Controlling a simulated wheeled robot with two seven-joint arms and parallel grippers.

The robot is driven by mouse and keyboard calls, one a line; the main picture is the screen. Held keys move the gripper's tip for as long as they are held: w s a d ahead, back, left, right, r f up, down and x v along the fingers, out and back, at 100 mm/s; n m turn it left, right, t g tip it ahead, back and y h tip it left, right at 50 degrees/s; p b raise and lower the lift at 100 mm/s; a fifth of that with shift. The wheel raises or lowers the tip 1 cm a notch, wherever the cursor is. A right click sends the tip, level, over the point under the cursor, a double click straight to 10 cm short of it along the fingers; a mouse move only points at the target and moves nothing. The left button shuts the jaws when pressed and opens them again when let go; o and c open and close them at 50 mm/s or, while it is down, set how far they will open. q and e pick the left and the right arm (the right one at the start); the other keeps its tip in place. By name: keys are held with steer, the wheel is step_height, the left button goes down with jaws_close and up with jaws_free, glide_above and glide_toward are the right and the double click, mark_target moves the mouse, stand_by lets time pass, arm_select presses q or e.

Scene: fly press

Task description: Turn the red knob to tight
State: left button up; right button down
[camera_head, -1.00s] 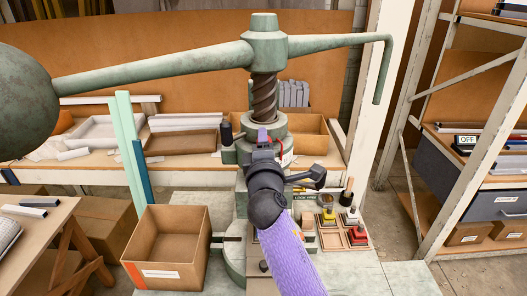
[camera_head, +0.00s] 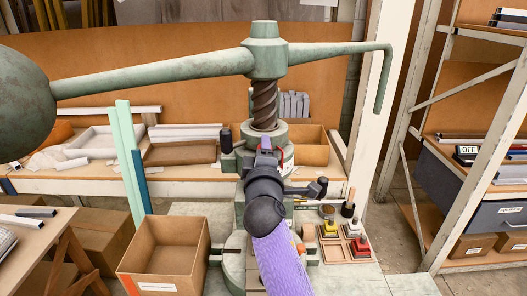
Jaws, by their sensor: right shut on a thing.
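The red knob (camera_head: 281,153) sits on the front of the green fly press (camera_head: 265,62), under its screw. Only a narrow red strip of it shows to the right of my gripper; the rest is hidden. My right gripper (camera_head: 264,149) reaches up from the bottom on the purple-sleeved arm and is shut on the red knob. Its fingertips are mostly hidden by its own dark body. My left gripper is not in view.
An open cardboard box (camera_head: 164,287) stands at lower left, and a tray with red and yellow pieces (camera_head: 333,253) at right. The press's long handle (camera_head: 160,77) spans above.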

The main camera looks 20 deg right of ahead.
steer(key=shift+c, duration=1.4)
jaws_free()
